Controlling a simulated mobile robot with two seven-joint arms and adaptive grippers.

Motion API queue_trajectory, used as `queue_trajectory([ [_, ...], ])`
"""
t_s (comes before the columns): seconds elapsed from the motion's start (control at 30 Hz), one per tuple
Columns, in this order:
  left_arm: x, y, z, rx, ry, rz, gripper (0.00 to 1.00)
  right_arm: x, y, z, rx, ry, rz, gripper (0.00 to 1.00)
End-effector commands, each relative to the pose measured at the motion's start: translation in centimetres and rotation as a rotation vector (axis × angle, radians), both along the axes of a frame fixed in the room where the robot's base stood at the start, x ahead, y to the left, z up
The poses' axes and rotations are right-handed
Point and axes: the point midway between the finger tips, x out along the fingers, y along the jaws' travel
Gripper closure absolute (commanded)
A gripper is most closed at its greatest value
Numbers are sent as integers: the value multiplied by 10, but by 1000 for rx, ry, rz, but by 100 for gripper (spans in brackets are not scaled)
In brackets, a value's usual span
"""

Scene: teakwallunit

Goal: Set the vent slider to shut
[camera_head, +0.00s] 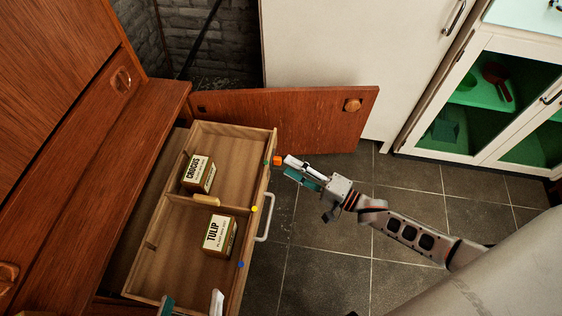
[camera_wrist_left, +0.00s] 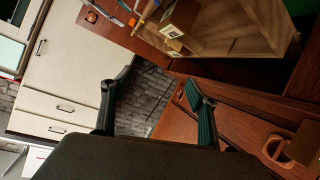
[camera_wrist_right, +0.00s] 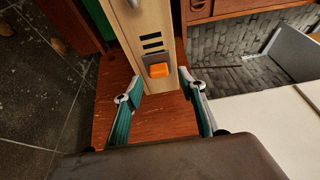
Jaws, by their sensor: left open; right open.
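The vent slider, an orange block (camera_head: 277,160), sits at the far corner of the open drawer (camera_head: 150,270). In the right wrist view the orange slider (camera_wrist_right: 158,70) lies on a light wooden face, beside several dark slots that show uncovered. My right gripper (camera_head: 289,169) is open just to the right of the slider; in its wrist view the fingers (camera_wrist_right: 160,90) stand on either side of the slider's line, with nothing between them. I cannot tell if they touch the wood. My left gripper (camera_head: 192,304) is open and empty at the near end of the drawer.
The drawer holds a CROCUS box (camera_head: 198,173) and a TULIP box (camera_head: 219,235). It has a white handle (camera_head: 265,217) on its front. An open wooden door (camera_head: 300,120) stands behind the right gripper. A white cabinet (camera_head: 480,100) is at the right. Tiled floor (camera_head: 330,280) is free.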

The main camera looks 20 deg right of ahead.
Motion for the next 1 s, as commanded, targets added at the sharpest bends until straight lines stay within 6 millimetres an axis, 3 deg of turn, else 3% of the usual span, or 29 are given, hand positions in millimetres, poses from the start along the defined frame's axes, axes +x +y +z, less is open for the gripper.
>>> queue_trajectory([
  [0.23,-5,-8,-5,-67,24,20,41,24,18,-4,0,5,-1,60],
  [0.6,-4,-11,-3,-87,24,25,41,31,21,-1,-2,3,-1,60],
  [0.63,-4,-11,-3,-87,24,25,41,31,21,-1,-2,3,-1,62],
  [0.77,-4,-11,-3,-87,24,25,41,31,21,-1,-2,3,-1,96],
  [0.8,-4,-11,-3,-87,24,25,41,31,21,-1,-2,3,-1,100],
  [1.0,1,-8,6,-54,-2,16,41,18,32,2,1,0,1,100],
])
